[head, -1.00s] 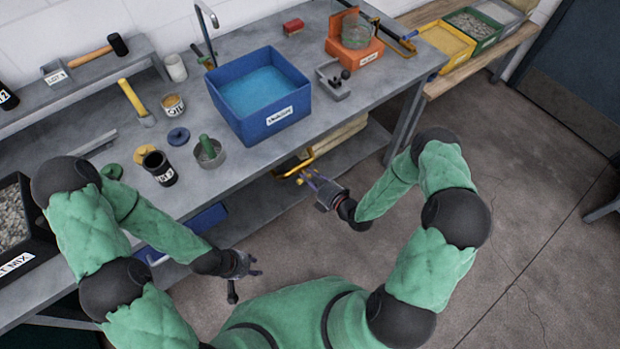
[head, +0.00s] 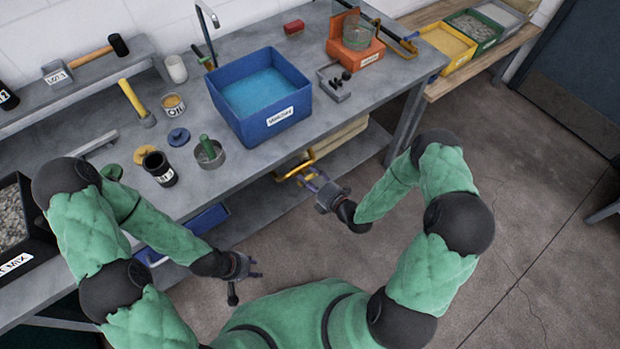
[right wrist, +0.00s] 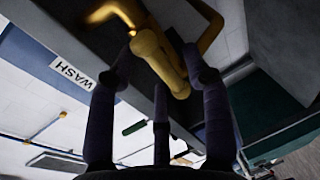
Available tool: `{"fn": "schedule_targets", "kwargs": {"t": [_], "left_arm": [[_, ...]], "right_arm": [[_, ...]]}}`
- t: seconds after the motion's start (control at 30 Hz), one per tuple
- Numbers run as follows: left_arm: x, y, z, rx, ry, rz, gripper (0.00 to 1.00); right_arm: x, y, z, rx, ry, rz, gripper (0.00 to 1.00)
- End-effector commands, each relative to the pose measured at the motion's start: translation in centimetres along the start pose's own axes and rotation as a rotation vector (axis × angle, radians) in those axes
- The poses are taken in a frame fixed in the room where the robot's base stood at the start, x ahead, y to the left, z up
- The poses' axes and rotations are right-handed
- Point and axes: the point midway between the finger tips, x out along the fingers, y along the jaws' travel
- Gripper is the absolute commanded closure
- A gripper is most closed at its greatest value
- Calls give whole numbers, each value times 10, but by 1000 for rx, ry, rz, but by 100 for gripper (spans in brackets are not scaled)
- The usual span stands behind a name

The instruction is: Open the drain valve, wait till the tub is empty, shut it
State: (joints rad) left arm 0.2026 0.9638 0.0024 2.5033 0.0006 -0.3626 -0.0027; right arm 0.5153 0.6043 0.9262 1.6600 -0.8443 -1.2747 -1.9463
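The blue tub (head: 286,106) stands on the bench with light-blue water (head: 262,90) in it. Its white label reads WASH in the right wrist view (right wrist: 72,72). Yellow drain pipework with a handle (head: 290,173) shows below the bench's front edge, under the tub. My right gripper (head: 308,178) is at this pipework. In the right wrist view its fingers (right wrist: 160,60) are spread on both sides of a yellow handle (right wrist: 153,52), apparently not clamped on it; contact is unclear. My left gripper (head: 256,266) is empty, fingers apart, in front of the bench.
A tap (head: 207,30) stands behind the tub. An orange stand (head: 354,50) is to the right. A lower shelf (head: 262,205) runs beneath the bench. The floor at right is clear.

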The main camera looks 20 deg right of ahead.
Motion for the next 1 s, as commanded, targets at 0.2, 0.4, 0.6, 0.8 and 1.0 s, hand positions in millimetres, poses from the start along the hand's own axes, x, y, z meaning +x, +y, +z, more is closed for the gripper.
{"fn": "schedule_targets", "kwargs": {"t": [0.2,0.4,0.6,0.8,1.0], "left_arm": [[0,0,0,0,0,0,61],[0,0,0,0,0,0,61],[0,0,0,0,0,0,61],[0,0,0,0,0,0,61],[0,0,0,0,0,0,61]], "right_arm": [[-1,0,0,2,0,-1,50],[-18,-1,1,2,-3,-3,50],[-56,-1,2,3,-6,-3,50],[-90,-1,2,2,-5,-2,50],[-112,-1,1,2,-2,-1,50]]}}
